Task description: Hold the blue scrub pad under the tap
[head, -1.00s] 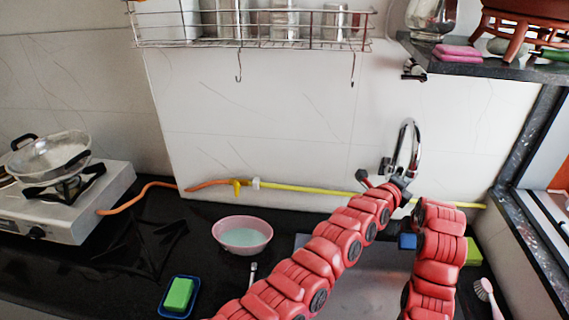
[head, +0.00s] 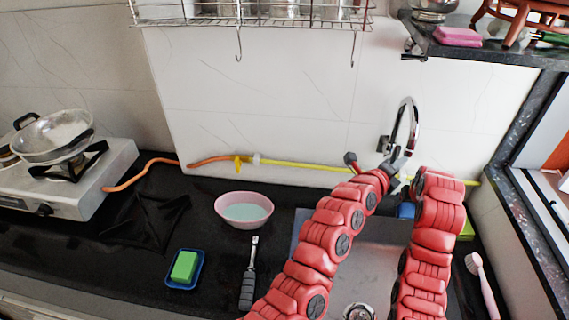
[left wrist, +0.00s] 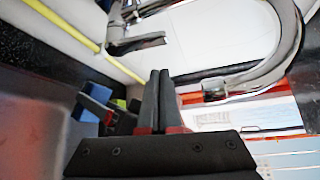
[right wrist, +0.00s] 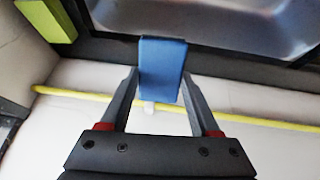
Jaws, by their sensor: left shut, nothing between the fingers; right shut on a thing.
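The blue scrub pad (right wrist: 162,60) is between the fingertips of my right gripper (right wrist: 160,75), which is shut on it. In the head view the blue pad (head: 406,210) shows partly between my two arms, beside the sink's back edge and below the tap. The chrome tap (head: 403,125) stands behind the sink with its curved spout. My left gripper (left wrist: 157,75) is shut and empty, close to the tap; its spout (left wrist: 290,40) curves on the right of the left wrist view. No water stream is clearly visible. The arms hide part of the tap base.
The sink (head: 380,255) lies below my arms. A yellow-green sponge (head: 466,230) and a pink brush (head: 481,280) are to its right. A pink bowl (head: 244,209), a dark-handled tool (head: 247,280) and a green sponge in a blue dish (head: 184,268) are to its left.

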